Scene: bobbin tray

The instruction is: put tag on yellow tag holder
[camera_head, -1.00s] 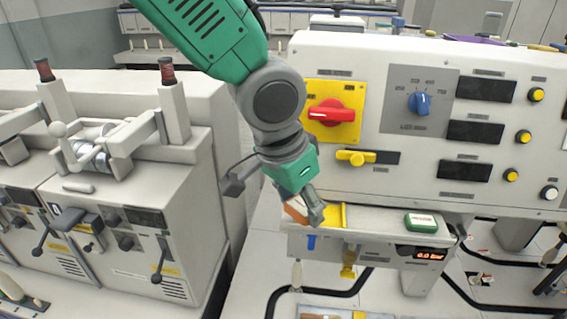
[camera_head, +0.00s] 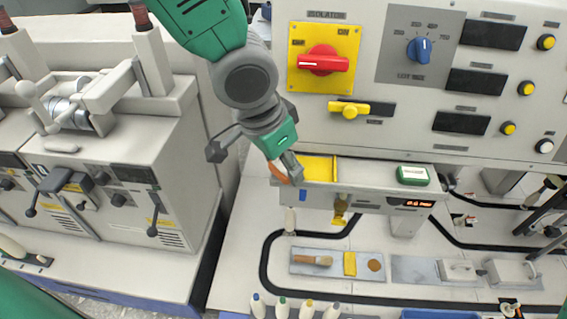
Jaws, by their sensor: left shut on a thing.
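My left gripper (camera_head: 287,171) is shut on a small orange tag (camera_head: 277,173), of which only an edge shows beside the fingers. The gripper points down at the left end of the grey shelf under the control panel. The yellow tag holder (camera_head: 319,168) is a flat yellow piece with a raised right edge on that shelf, just right of the fingers. I cannot tell whether the tag touches it. My right gripper is not in view.
The control panel with a red isolator knob (camera_head: 324,60) and yellow lever (camera_head: 349,109) rises behind the shelf. A green box (camera_head: 413,175) sits at the shelf's right. Below, a grey mat (camera_head: 334,269) holds a brush and yellow block. A beige machine (camera_head: 120,150) stands left.

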